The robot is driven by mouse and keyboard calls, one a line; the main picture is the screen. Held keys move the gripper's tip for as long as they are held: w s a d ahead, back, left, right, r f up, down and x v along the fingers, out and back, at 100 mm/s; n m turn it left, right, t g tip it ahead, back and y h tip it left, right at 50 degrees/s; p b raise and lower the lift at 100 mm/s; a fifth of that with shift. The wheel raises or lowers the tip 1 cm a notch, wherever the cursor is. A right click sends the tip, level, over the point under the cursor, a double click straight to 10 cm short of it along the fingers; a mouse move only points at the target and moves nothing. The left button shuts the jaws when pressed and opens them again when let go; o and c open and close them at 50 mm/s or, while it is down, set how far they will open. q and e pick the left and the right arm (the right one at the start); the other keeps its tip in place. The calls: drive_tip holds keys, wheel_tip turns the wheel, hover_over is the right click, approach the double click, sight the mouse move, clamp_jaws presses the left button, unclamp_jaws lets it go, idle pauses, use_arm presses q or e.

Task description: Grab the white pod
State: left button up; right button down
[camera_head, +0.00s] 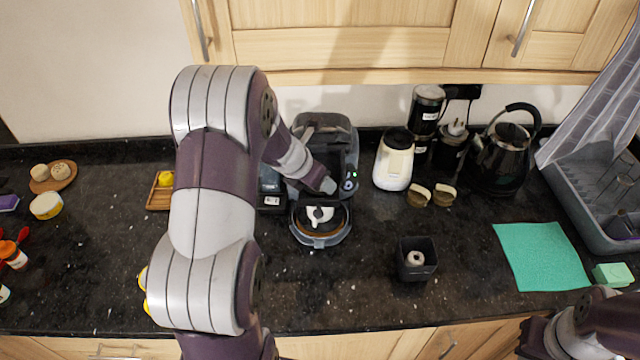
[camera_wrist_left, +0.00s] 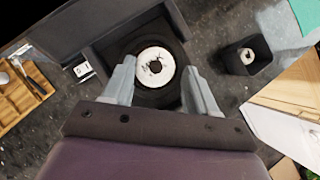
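A white round piece with a dark centre, which looks like the white pod (camera_wrist_left: 154,67), sits on the dark round part of the black coffee machine (camera_head: 325,132). In the head view a white shape (camera_head: 319,216) shows there, partly dark in its middle. My left gripper (camera_wrist_left: 159,68) is open and empty in the left wrist view, with one finger on each side of the white piece in the picture. I cannot tell its height above it. In the head view this gripper (camera_head: 325,186) is in front of the machine. My right arm shows at the lower right; its fingers are not visible.
A black square cup (camera_head: 416,270) with a small pale ringed piece (camera_head: 415,258) stands right of the machine. A wooden tray (camera_head: 158,198) is left.

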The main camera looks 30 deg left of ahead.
use_arm(q)
drive_tip(key=o, duration=0.3)
drive_tip(key=shift+s+f, duration=0.1)
drive_tip(key=shift+f, duration=0.2)
drive_tip(key=shift+d, duration=0.15)
drive_tip(key=shift+r, duration=0.1)
